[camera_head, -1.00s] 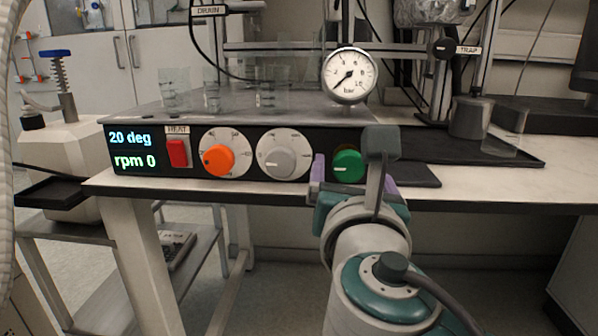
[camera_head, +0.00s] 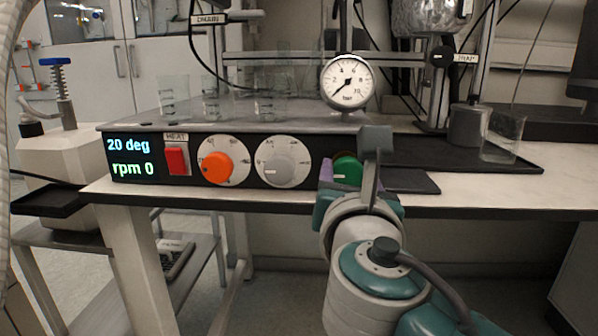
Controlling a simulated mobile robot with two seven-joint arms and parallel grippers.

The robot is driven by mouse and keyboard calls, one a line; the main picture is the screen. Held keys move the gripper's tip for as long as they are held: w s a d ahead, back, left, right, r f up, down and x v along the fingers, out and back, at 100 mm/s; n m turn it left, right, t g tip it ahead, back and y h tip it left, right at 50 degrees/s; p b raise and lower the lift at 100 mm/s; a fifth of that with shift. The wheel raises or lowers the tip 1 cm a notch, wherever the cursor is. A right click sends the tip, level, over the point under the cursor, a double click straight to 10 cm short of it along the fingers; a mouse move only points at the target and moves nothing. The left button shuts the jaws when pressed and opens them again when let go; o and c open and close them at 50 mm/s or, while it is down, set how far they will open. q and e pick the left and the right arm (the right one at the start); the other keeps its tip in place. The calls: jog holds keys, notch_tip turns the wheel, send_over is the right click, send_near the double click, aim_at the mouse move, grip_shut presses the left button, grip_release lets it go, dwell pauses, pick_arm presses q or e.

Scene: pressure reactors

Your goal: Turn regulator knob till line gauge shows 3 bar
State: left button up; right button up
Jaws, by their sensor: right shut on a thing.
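The green regulator knob (camera_head: 346,168) is at the right end of the black control panel, with a pale mark on its face. My right gripper (camera_head: 349,175) is shut on it. A purple finger shows at the knob's left side; the other finger is mostly hidden behind the grey part of my gripper. My left gripper is not in view.
The panel also carries a display (camera_head: 129,158) reading 20 deg and rpm 0, a red heat switch (camera_head: 177,161), an orange knob (camera_head: 217,167) and a grey knob (camera_head: 279,171). Glass beakers (camera_head: 265,97) stand behind. Another beaker (camera_head: 502,137) is at the right.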

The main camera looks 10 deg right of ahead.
grip_shut()
jog(key=shift+m, duration=0.3)
jog(key=m+b, duration=0.1)
jog(key=m, duration=0.1)
jog(key=shift+f+m, duration=0.15)
jog(key=shift+m, duration=0.25)
jog(key=m+b, duration=0.2)
jog(key=m, duration=0.1)
jog(key=shift+m, duration=0.4)
jog(key=m+b, duration=0.2)
jog(key=m, duration=0.2)
jog(key=shift+m+b, duration=0.55)
jog(key=shift+m, duration=0.95)
